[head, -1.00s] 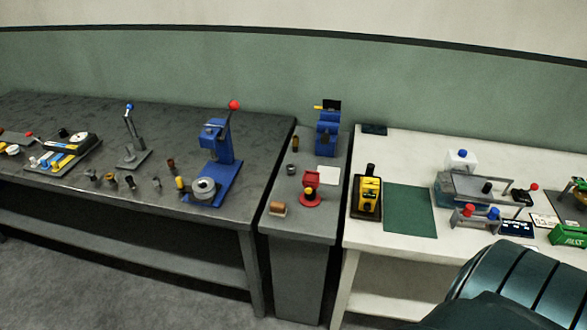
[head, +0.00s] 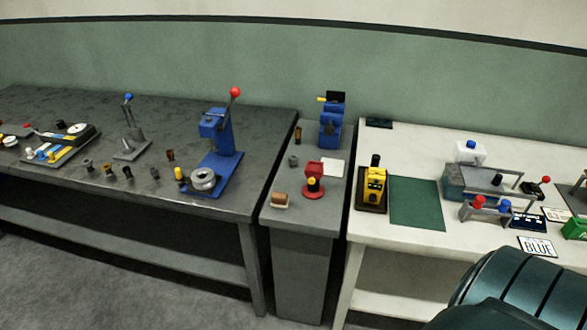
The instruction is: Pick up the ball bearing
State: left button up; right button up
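A round silver ring-shaped part (head: 203,179) sits at the base of the blue press (head: 221,158) with a red-knobbed lever, on the dark bench. It may be the ball bearing, but it is too small to be sure. A smaller grey round part (head: 293,161) stands on the narrow grey stand and could also be a bearing; I cannot tell. Neither gripper is in view. A dark teal ribbed part of my own body fills the lower right corner and hides part of the white table.
The dark bench (head: 120,185) holds several small cylinders. The narrow stand (head: 290,222) carries a red part (head: 314,185) and a blue device (head: 331,128).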

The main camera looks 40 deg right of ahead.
aim_at(292, 159)
jog(key=z, duration=1.45)
jog(key=i+l, duration=0.8)
jog(key=l, duration=0.15)
jog(key=z, duration=0.05)
